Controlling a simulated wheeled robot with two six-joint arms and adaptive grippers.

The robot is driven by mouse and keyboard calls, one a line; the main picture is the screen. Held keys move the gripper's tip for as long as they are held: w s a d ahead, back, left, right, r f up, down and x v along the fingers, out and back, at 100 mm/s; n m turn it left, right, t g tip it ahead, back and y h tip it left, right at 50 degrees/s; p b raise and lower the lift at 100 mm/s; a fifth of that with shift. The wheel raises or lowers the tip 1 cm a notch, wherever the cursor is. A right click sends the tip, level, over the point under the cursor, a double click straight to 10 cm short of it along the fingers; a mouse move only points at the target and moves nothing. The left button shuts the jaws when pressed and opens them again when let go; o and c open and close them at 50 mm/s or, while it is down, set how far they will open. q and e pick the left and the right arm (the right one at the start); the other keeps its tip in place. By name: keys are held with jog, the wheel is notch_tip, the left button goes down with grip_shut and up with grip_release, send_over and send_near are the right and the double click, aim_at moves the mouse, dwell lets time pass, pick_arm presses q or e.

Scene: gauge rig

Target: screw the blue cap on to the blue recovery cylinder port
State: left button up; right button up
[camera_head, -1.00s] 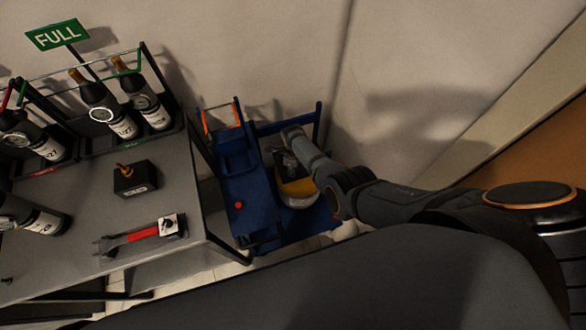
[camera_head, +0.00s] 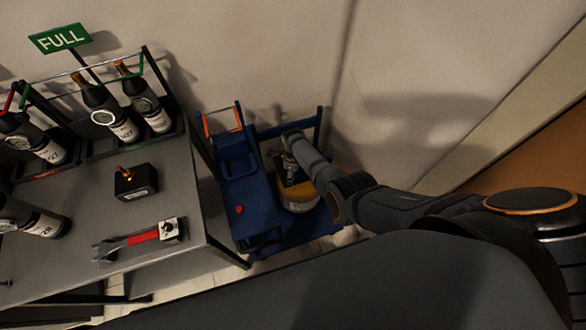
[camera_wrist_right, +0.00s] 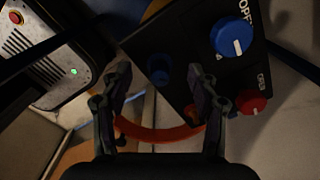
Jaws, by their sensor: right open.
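My right arm reaches down to the yellow cylinder (camera_head: 299,205) on the blue cart in the head view. My right gripper (camera_wrist_right: 158,82) is open, and nothing shows held between its fingers. In the right wrist view a small dark blue round part (camera_wrist_right: 159,68) lies beyond and between the fingertips, on or against a dark panel (camera_wrist_right: 190,50). I cannot tell whether this is the blue cap or the blue port. A blue knob (camera_wrist_right: 234,37) with a white mark and a red knob (camera_wrist_right: 251,102) sit on the panel. My left gripper is not in view.
The blue cart (camera_head: 239,190) stands close to the wall. A grey table (camera_head: 85,210) at the left holds racked dark bottles (camera_head: 122,127), a black block (camera_head: 135,182) and a red-handled wrench (camera_head: 142,237). An orange curved band (camera_wrist_right: 160,133) passes below the fingers.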

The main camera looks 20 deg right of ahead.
notch_tip(320, 180, up, 12)
dwell(0.4)
jog(key=shift+f, duration=0.1)
